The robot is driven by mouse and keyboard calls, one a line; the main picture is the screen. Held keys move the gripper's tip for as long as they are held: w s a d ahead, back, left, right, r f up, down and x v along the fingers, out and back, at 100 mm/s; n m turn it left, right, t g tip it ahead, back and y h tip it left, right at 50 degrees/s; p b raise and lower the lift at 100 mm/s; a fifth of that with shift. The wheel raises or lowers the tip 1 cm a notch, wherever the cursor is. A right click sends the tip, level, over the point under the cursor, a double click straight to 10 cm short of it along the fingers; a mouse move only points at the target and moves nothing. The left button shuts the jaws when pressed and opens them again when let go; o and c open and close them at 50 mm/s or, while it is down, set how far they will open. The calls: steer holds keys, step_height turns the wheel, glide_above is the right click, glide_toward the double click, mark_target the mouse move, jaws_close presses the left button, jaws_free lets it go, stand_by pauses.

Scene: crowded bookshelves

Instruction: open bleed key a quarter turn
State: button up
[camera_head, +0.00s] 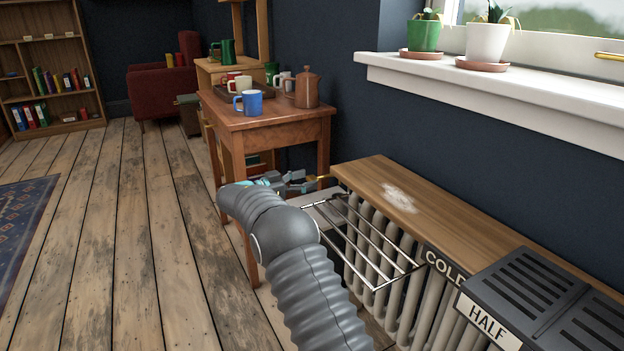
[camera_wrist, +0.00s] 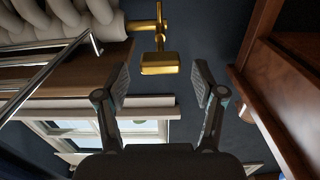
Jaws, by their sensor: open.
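The brass bleed key (camera_wrist: 159,63) shows in the wrist view with a flat, blocky grip. Its stem joins a brass fitting at the end of the pale radiator (camera_wrist: 100,14). In the head view only a small brass bit (camera_head: 322,178) shows at the radiator's far end, beside my gripper (camera_head: 292,182). In the wrist view my gripper (camera_wrist: 161,80) is open, one finger to each side below the key. The key's grip lies in line with the gap between the fingertips. I see no finger touching it.
A wire rack (camera_head: 372,240) hangs along the radiator's front, close to my arm. A wooden shelf (camera_head: 440,209) covers the radiator top. A wooden side table (camera_head: 270,119) with mugs stands just beyond my gripper.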

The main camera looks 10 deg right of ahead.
mark_target(320, 178)
steer(key=shift+x, duration=1.25)
steer(key=shift+c, duration=0.3)
steer(key=c, duration=1.1)
